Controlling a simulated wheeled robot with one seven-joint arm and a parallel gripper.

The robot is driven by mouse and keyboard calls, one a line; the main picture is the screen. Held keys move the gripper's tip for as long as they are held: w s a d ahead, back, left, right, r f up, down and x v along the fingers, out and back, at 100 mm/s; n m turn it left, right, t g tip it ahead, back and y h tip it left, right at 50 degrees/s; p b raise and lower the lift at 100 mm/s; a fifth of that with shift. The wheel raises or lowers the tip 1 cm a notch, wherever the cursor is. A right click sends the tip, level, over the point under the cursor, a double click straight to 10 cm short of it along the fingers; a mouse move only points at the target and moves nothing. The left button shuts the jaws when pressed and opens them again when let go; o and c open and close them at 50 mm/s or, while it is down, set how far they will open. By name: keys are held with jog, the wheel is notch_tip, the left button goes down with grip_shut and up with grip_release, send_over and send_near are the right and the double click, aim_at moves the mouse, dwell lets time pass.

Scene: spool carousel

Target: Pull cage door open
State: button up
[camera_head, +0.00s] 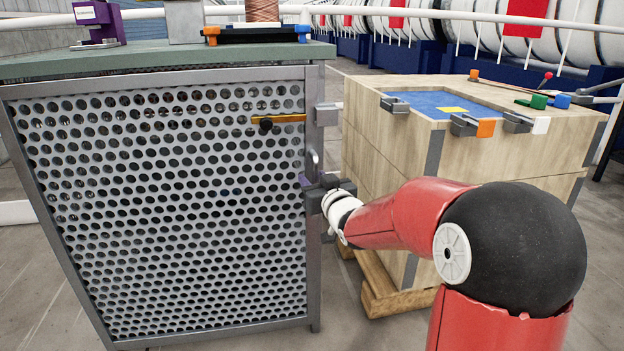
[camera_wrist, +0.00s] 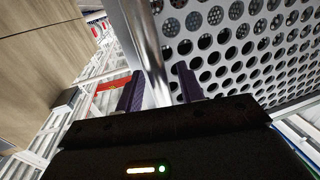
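The cage door (camera_head: 160,210) is a grey-framed panel of perforated metal. It looks flush with the cage front, and its right edge is by the corner post. A silver upright handle (camera_head: 314,160) is on the door's right edge; it also shows in the wrist view (camera_wrist: 152,62). My gripper (camera_head: 314,190) is at this handle. In the wrist view my gripper's two dark purple fingers (camera_wrist: 159,90) stand apart, with the handle bar between them. Narrow gaps seem to show on both sides of the bar. A yellow latch bar (camera_head: 290,118) with a black knob (camera_head: 265,124) is higher on the door.
A grey bracket (camera_head: 326,115) is on the post beside the latch bar. A green top (camera_head: 165,55) covers the cage, with a copper spool (camera_head: 262,10) and a purple stand (camera_head: 97,22) on it. A wooden crate (camera_head: 385,165) stands close on the right. Floor shows at the lower left.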

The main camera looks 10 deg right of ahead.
jog(key=shift+w+a, duration=0.15)
jog(key=shift+w, duration=0.65)
grip_shut()
